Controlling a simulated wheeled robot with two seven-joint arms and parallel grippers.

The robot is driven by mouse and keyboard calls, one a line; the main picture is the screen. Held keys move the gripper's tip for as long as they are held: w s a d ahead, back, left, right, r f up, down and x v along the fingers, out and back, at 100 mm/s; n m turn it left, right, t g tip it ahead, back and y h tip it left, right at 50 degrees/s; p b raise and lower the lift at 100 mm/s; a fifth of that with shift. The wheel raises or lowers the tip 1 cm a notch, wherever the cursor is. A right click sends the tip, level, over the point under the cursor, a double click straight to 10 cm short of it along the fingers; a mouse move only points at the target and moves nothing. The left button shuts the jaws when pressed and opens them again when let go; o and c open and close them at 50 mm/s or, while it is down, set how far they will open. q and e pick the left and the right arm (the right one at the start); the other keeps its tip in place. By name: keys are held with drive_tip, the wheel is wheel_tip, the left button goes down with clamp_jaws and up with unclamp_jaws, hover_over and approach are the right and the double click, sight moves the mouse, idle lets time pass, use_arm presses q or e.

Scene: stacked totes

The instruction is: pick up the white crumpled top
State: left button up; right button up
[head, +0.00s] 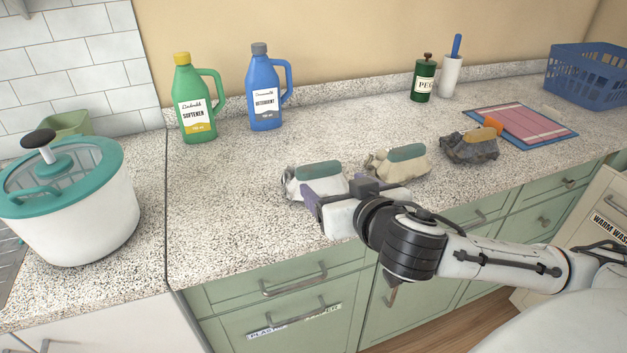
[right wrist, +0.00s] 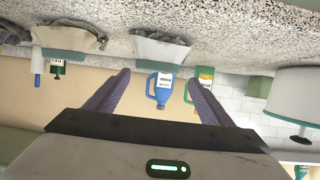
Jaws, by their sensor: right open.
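The white crumpled top (head: 297,190) lies in a small heap on the speckled counter, with a green block-like piece (head: 319,170) on it. In the right wrist view, which is upside down, the white top (right wrist: 160,52) is just beyond the fingertips, roughly centred between them. My right gripper (head: 325,188) is open and empty, at the near right side of the white top, and hides part of it. In the right wrist view its purple fingers (right wrist: 159,78) are spread apart. I cannot tell whether they touch the cloth. My left gripper is not in view.
A beige crumpled cloth (head: 384,168) and a dark grey one (head: 464,149) lie to the right. Green (head: 190,118) and blue (head: 264,98) bottles stand behind. A white pot-like spinner (head: 85,225) stands left, a blue basket (head: 590,80) far right. The counter left of the white top is clear.

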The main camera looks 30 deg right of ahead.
sight(320, 170)
drive_tip(key=x, duration=0.4)
drive_tip(key=shift+w+d, duration=0.25)
drive_tip(key=shift+w, duration=0.15)
drive_tip(key=p+x, duration=0.1)
drive_tip(key=x, duration=0.2)
drive_tip(key=shift+w+d, duration=0.25)
drive_tip(key=shift+w, duration=0.1)
drive_tip(key=shift+w+d+f, duration=0.1)
drive_tip(key=shift+w+f, duration=0.15)
drive_tip(key=shift+w, duration=0.1)
drive_tip(key=shift+r, duration=0.1)
drive_tip(key=c, duration=1.6)
